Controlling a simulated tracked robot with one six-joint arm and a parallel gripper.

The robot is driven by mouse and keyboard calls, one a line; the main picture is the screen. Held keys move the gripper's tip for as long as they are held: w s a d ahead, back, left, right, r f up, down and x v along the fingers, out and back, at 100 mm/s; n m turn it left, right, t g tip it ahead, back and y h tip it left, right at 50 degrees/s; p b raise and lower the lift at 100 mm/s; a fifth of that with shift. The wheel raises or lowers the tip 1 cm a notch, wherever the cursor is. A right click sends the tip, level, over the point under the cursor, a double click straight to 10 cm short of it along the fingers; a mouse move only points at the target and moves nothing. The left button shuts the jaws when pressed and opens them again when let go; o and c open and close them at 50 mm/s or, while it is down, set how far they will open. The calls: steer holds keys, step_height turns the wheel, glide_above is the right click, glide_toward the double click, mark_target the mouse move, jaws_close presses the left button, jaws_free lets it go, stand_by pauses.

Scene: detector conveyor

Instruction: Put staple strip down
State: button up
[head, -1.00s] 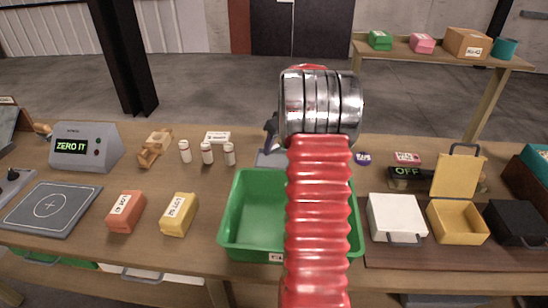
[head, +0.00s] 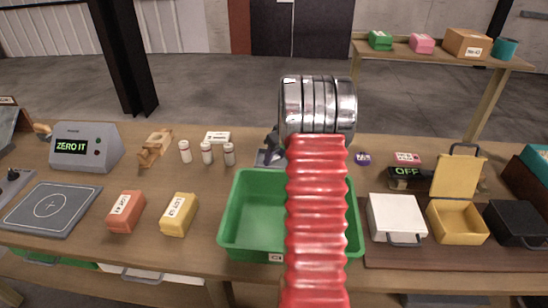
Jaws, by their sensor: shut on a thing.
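My gripper (head: 271,142) is only partly in view, as a dark shape just left of my red arm sleeve and metal wrist, which hide the rest. It is low over the table, behind the green bin. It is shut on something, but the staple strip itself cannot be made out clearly. A small grey flat shape (head: 268,158) shows right below the gripper; whether it touches the gripper cannot be told.
The open green bin (head: 228,218) stands in front of the gripper. Several white bottles (head: 207,153) and a white labelled box (head: 217,137) stand to its left. A purple roll (head: 363,158), a display reading OFF (head: 407,172) and small boxes lie to the right.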

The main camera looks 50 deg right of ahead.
steer(key=o, duration=1)
steer(key=v, duration=1.2)
